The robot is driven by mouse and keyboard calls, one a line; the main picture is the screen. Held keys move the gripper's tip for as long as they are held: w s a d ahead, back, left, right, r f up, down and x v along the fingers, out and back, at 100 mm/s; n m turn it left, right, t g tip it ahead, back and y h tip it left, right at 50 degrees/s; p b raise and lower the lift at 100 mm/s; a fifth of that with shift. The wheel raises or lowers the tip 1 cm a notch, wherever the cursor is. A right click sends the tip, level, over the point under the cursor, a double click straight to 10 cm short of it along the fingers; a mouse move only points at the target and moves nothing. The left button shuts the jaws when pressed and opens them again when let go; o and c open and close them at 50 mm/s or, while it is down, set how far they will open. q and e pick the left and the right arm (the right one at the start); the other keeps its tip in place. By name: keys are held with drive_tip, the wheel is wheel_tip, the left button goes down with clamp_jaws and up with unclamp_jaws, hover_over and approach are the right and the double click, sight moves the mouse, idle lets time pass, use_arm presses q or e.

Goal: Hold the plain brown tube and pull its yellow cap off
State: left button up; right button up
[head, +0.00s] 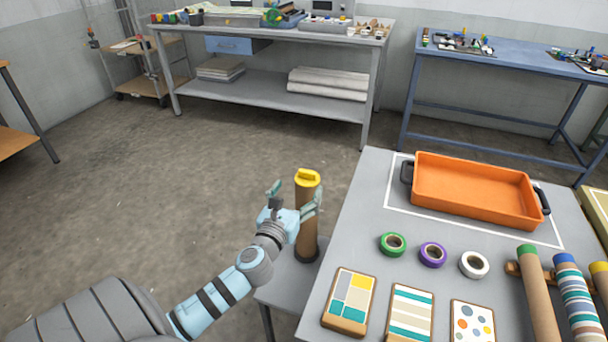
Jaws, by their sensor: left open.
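The plain brown tube (307,225) stands upright on a low grey stand left of the grey table. Its yellow cap (308,177) sits on the top end. My left gripper (294,197) is open at the upper part of the tube, just below the cap. One finger shows to the left of the tube and the other overlaps its right side. I cannot tell whether either finger touches it. My right gripper is not in view.
The grey table (360,220) holds an orange tray (470,190), several tape rolls and pattern boards. Other tubes, one with a green cap (527,250), lie at the right. Open floor (130,220) is left of the stand.

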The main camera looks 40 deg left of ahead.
sight(306, 176)
use_arm(q)
drive_tip(key=x, duration=0.7)
drive_tip(key=shift+w+a+b, duration=0.1)
drive_tip(key=shift+w+b, duration=0.25)
drive_tip(key=shift+c, duration=0.4)
drive_tip(key=c, duration=1.3)
drive_tip(key=o, duration=1.2)
drive_tip(key=v, duration=1.2)
